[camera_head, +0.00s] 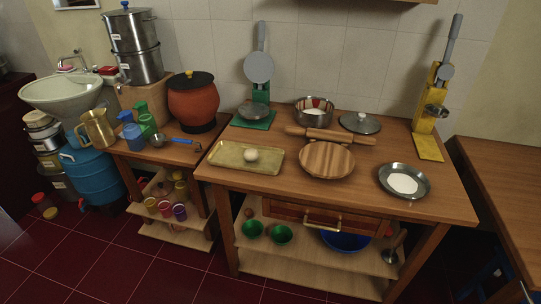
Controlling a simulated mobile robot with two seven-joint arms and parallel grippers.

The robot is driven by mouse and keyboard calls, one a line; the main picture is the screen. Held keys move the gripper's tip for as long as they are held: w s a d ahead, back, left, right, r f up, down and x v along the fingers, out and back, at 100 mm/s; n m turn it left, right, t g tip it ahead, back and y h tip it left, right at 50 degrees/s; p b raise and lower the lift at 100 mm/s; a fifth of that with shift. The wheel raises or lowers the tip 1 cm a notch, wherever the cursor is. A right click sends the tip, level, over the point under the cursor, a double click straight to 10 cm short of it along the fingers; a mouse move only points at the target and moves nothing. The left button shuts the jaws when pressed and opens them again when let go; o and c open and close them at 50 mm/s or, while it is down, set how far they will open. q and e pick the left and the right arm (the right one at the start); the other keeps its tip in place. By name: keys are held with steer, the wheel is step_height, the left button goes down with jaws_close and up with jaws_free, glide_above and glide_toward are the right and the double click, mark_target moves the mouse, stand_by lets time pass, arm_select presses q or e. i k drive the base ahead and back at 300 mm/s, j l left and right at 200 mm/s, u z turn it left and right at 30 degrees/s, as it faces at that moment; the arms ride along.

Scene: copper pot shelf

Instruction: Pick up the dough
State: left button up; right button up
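A small pale ball, which looks like the dough (251,155), rests on a yellowish rectangular tray (228,166). The tray lies at the left front of the wooden table (259,184). Nothing covers the ball. Neither of my grippers is in view.
Right of the tray are a round wooden board (327,161), a rolling pin (338,137), a steel bowl (315,114), a lid (360,123) and a plate of white powder (404,183). A green press (259,75) and a yellow press (431,115) stand at the back.

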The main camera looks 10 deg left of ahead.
mark_target(251, 154)
steer(key=i+j+z, duration=0.35)
steer(key=j, duration=0.65)
steer(key=j+z, duration=0.3)
steer(key=j, duration=0.75)
steer(key=j+z, duration=0.35)
steer(key=j, duration=0.7)
